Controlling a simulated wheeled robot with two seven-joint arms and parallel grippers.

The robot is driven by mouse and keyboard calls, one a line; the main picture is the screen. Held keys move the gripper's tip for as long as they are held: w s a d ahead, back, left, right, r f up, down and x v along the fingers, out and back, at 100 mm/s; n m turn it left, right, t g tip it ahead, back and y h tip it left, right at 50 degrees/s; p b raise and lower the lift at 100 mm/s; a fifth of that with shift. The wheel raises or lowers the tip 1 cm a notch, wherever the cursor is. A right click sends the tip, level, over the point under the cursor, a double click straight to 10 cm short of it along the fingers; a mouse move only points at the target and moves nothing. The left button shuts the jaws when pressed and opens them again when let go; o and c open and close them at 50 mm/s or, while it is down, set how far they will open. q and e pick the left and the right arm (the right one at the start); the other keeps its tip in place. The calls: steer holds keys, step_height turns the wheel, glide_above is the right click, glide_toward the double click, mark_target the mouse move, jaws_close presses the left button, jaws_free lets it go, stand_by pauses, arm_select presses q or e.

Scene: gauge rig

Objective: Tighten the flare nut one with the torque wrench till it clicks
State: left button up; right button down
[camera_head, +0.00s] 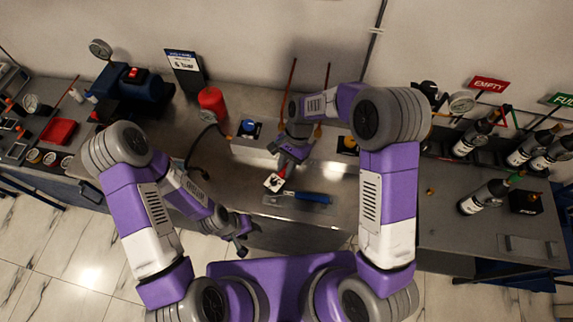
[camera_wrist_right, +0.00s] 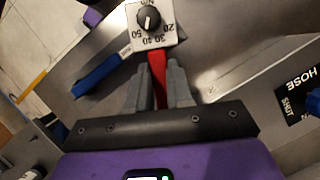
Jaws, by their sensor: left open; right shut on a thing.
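My right gripper (camera_head: 284,163) is shut on a red stem (camera_wrist_right: 157,68) at the bench's front middle. A white dial plate (camera_wrist_right: 149,24) with a black knob and numbers from 20 to 50 sits at the stem's end; it also shows in the head view (camera_head: 273,182). The blue-handled torque wrench (camera_head: 314,197) lies on a grey mat (camera_head: 280,203) beside the dial; its blue grip shows in the wrist view (camera_wrist_right: 97,77). A brass nut (camera_head: 318,131) shows under the right copper pipe. The left pipe's lower end is hidden by my right arm. My left gripper (camera_head: 241,248) is open and empty, before the bench.
Bottles (camera_head: 484,196) stand at right, a blue pump (camera_head: 135,85) at left. Bare bench lies left of the mat.

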steer(key=shift+r+p, duration=1.65)
steer(key=shift+r, duration=0.55)
steer(key=shift+f, duration=0.1)
